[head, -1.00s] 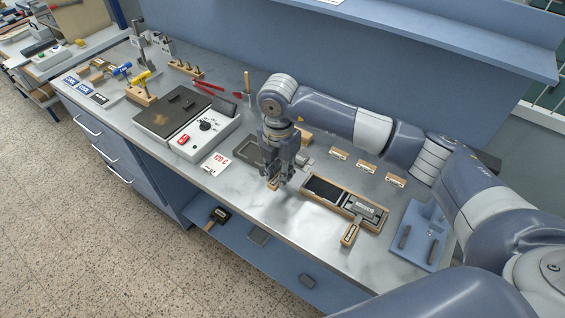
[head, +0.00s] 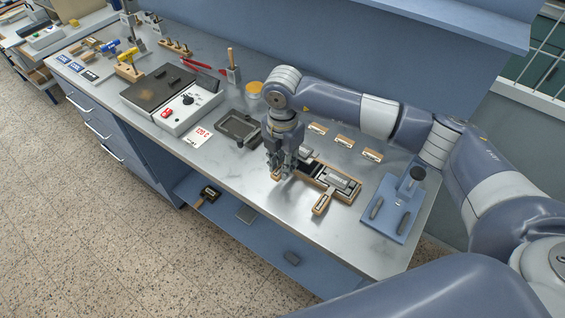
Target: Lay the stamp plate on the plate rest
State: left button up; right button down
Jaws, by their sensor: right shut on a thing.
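My right gripper (head: 280,170) points down over the left end of a wood-framed tray. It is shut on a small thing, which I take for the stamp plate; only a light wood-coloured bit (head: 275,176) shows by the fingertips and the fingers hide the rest. The wood-framed tray (head: 346,200) has a dark bed at its left and a grey metal block at its right. A wooden-handled piece (head: 321,205) sticks out at its front. I cannot tell for certain which thing is the plate rest. My left gripper is out of view.
A grey shallow tray (head: 223,133) lies left of the gripper, with a hot plate unit (head: 185,118) beyond. A blue stand (head: 383,226) with a post is at the right. Small wooden blocks (head: 344,141) line the back. The bench front (head: 250,185) is clear.

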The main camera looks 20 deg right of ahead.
jog(key=shift+f+b, duration=0.35)
jog(key=shift+f, duration=0.25)
jog(key=shift+f+b, duration=0.3)
jog(key=shift+f, duration=0.05)
jog(key=shift+f+b, duration=0.45)
jog(key=shift+f, duration=0.15)
jog(key=shift+f+b, duration=0.3)
jog(key=shift+f, duration=0.05)
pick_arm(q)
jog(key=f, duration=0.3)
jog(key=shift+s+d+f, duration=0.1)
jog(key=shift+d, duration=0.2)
